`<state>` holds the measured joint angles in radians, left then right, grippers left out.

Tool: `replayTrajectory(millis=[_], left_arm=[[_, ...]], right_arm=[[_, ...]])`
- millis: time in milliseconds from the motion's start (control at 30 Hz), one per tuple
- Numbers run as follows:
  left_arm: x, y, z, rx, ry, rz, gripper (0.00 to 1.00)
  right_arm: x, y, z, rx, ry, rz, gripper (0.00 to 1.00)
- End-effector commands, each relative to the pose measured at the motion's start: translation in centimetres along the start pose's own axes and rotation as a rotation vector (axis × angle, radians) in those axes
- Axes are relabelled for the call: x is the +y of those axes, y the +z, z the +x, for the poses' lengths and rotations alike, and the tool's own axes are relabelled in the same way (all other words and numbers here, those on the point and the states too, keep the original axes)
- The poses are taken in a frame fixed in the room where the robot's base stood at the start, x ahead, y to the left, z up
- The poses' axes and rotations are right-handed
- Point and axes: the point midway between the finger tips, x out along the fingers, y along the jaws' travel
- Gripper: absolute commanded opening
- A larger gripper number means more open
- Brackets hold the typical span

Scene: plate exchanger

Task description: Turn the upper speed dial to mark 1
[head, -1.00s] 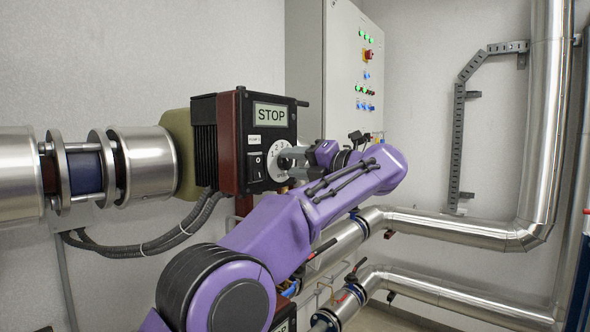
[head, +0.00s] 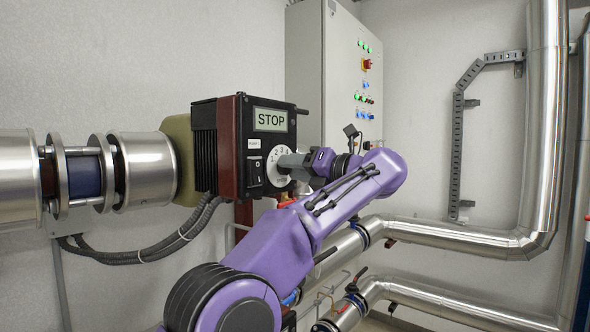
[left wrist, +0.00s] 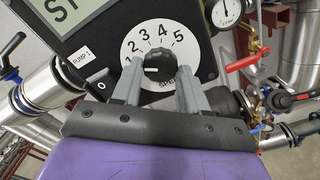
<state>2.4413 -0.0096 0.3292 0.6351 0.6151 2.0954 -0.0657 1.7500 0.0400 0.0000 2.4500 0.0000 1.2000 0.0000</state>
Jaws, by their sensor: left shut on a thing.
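The upper speed dial (head: 277,166) is a white disc with marks 1 to 5 on the front of a black control box (head: 268,145) whose display reads STOP. In the left wrist view its black knob (left wrist: 158,62) sits in the middle of the disc. My left gripper (left wrist: 158,78) is shut on the knob, one grey finger on each side. In the head view my left gripper (head: 284,162) hides the right part of the dial. A short white line on the knob lies toward its left side, roughly toward mark 1; its exact alignment is hard to tell. My right gripper is out of view.
A black rocker switch (head: 256,170) is beside the dial. A grey cabinet (head: 340,80) with lights stands behind. A gauge (left wrist: 228,11) and red-handled valve (left wrist: 248,62) are close right of the box. Metal pipes (head: 440,225) run at right.

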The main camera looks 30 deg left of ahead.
Motion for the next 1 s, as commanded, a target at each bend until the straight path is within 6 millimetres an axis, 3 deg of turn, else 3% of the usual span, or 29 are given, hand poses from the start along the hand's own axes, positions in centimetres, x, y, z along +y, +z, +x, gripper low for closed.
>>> replayTrajectory(millis=[200,233,300,667,1000], left_arm=[[0.3,0.2,0.0,-0.006,0.005,-0.003,0.13],[0.3,0.2,0.0,-0.006,0.005,-0.003,0.46],[0.3,0.2,0.0,-0.006,0.004,-0.003,0.69],[0.1,0.1,-0.7,-0.005,0.002,0.0,0.69],[0.1,0.2,-8.3,-0.007,0.001,-0.002,0.69]], right_arm=[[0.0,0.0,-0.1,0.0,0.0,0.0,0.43],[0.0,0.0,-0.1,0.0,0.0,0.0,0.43],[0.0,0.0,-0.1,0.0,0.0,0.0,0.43],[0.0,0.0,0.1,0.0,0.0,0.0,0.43],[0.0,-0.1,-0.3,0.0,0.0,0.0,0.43]])
